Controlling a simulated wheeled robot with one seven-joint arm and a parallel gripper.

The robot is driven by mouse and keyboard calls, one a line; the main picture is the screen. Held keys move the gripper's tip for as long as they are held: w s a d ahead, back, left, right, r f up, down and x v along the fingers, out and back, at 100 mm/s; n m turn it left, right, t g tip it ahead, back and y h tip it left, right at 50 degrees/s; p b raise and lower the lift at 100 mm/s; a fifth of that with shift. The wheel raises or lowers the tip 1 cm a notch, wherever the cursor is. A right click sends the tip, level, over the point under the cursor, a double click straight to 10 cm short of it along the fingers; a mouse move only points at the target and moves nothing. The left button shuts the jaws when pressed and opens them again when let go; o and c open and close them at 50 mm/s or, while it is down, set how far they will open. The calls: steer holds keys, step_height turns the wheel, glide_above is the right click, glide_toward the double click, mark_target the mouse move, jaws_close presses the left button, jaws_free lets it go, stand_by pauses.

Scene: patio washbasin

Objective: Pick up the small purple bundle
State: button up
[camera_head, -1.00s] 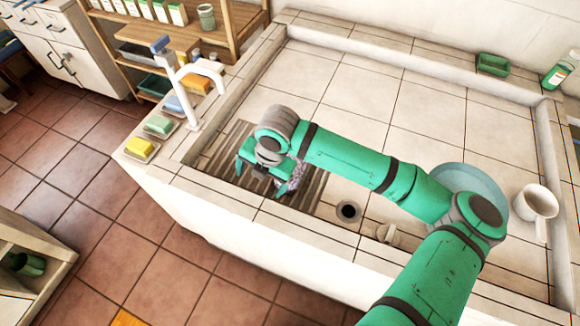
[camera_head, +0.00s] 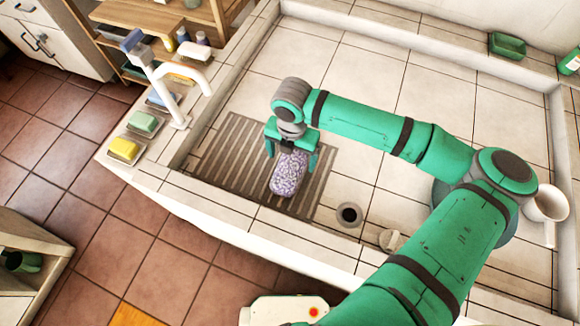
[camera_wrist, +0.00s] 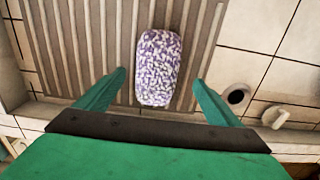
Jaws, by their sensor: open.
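The small purple bundle (camera_head: 289,174), speckled purple and white and rounded oblong, lies on the brown ridged mat (camera_head: 229,157) in the basin. My gripper (camera_head: 291,160) is open above the bundle's far end in the head view, and part of that end is hidden by it. In the wrist view the bundle (camera_wrist: 159,67) lies lengthwise near the middle, ahead of and between the two green fingers of my gripper (camera_wrist: 160,82). The fingers look apart from it, with a gap on each side. How high they are above it is hard to tell.
A drain hole (camera_head: 349,215) and a small pale stopper-like piece (camera_head: 391,239) are right of the mat. A white tap (camera_head: 172,90) and soaps, including a yellow one (camera_head: 123,149), line the left rim. A white mug (camera_head: 545,207) stands at right.

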mark_target(289, 169)
steer(key=shift+s+a+f, duration=0.15)
steer(key=shift+s+f, duration=0.05)
steer(key=shift+f, duration=0.5)
steer(key=shift+s+a+f, duration=0.1)
steer(key=shift+s+f, duration=0.1)
steer(key=shift+f, duration=0.5)
steer(key=shift+w+a+f, duration=0.1)
steer(key=shift+f, duration=2.1)
steer(key=c, duration=1.3)
